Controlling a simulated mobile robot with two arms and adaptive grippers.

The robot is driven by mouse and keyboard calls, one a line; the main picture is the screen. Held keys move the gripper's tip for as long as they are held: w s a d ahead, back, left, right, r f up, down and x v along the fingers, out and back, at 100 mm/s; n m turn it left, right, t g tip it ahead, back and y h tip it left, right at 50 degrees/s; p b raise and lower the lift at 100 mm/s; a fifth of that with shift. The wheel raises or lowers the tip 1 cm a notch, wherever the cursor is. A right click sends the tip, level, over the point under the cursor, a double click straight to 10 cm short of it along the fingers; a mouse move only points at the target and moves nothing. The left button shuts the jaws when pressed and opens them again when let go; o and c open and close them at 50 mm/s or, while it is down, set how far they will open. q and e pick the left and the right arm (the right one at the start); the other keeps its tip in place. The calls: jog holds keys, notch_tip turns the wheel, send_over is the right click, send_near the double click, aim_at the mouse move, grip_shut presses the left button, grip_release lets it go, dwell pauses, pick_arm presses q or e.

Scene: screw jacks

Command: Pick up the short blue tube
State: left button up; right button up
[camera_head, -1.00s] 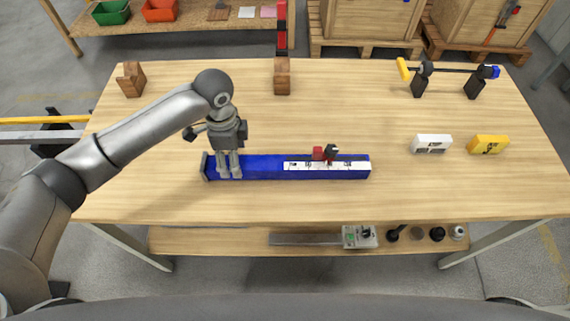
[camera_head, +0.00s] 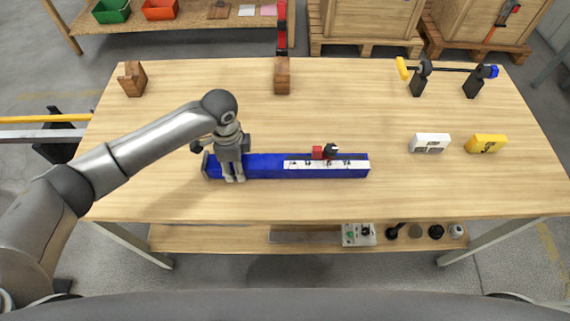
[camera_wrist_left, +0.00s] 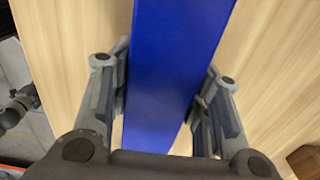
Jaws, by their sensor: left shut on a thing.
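The short blue tube (camera_head: 262,166) lies lengthwise left to right on the wooden table, with a white marked strip on its right half. My left gripper (camera_head: 235,179) is over the tube's left part, its fingers pointing down. In the left wrist view, the blue tube (camera_wrist_left: 172,70) runs between the two fingers of my left gripper (camera_wrist_left: 160,102), which is shut on it. The tube shows no clear gap above the table. My right gripper is not in view.
A red and black piece (camera_head: 324,152) is at the tube's far side. A white box (camera_head: 429,143) and a yellow box (camera_head: 485,144) stand to the right. Wooden blocks (camera_head: 282,76) and a rod on black stands (camera_head: 448,70) are at the back. The table front is clear.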

pick_arm(q)
grip_shut()
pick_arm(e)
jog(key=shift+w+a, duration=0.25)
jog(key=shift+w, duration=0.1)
pick_arm(q)
jog(key=shift+w+d+r, duration=0.1)
jog(key=shift+w+r, duration=0.05)
jog(key=shift+r, duration=0.1)
jog(key=shift+w+r, duration=0.1)
jog(key=shift+r, duration=0.2)
notch_tip(320, 180, up, 2)
jog(key=shift+r+b, duration=0.15)
jog(key=shift+b, duration=0.4)
jog(key=s+d+r, duration=0.3)
jog(key=s+r, duration=0.6)
jog(key=s, duration=0.5)
jog(key=shift+d+r+b, duration=0.2)
jog(key=shift+r+b, duration=0.2)
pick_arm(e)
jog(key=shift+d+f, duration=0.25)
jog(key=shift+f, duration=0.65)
pick_arm(q)
jog(key=shift+w, duration=0.1)
